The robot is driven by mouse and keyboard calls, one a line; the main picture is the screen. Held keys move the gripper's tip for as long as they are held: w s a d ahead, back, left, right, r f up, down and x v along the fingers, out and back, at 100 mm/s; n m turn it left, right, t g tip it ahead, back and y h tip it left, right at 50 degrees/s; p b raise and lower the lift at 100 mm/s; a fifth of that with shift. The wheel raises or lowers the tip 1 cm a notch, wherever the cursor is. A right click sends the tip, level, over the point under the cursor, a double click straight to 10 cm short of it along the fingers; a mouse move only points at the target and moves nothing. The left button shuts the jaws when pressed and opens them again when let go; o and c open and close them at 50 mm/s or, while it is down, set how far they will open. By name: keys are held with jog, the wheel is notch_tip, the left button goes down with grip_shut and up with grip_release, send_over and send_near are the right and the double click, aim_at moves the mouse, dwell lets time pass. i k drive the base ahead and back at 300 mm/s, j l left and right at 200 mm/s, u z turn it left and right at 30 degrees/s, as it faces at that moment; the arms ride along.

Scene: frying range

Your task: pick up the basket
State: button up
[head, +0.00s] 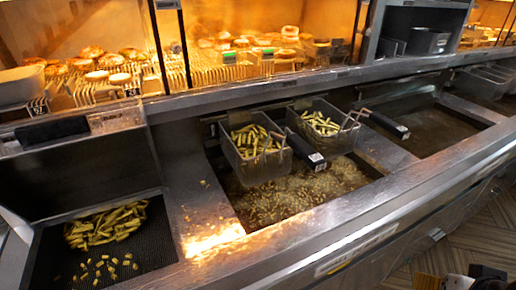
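Two wire frying baskets hang side by side on the back rail of a fryer. The left basket (262,168) holds pale yellow fries, and its black handle (303,146) points toward the front right, with a small black-and-white marker at its end. The right basket (338,140) also holds fries, and its black handle (389,125) points right. Both sit over bubbling oil with pieces floating in it. The task line does not say which basket is meant.
The fryer's broad steel front ledge (330,222) runs between the floor and the oil (290,196). A tray of loose fries (105,228) is at the left. Another oil vat (430,128) is at the right, with more baskets beyond. A lit food shelf runs behind.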

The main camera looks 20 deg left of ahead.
aim_at(257, 150)
jog(key=u, duration=2.35)
jog(key=k+l+z, duration=0.15)
jog(key=l, duration=0.2)
jog(key=k+l+z, duration=0.2)
jog(key=l, duration=0.2)
jog(key=k+l+z, duration=0.15)
jog(key=l, duration=0.25)
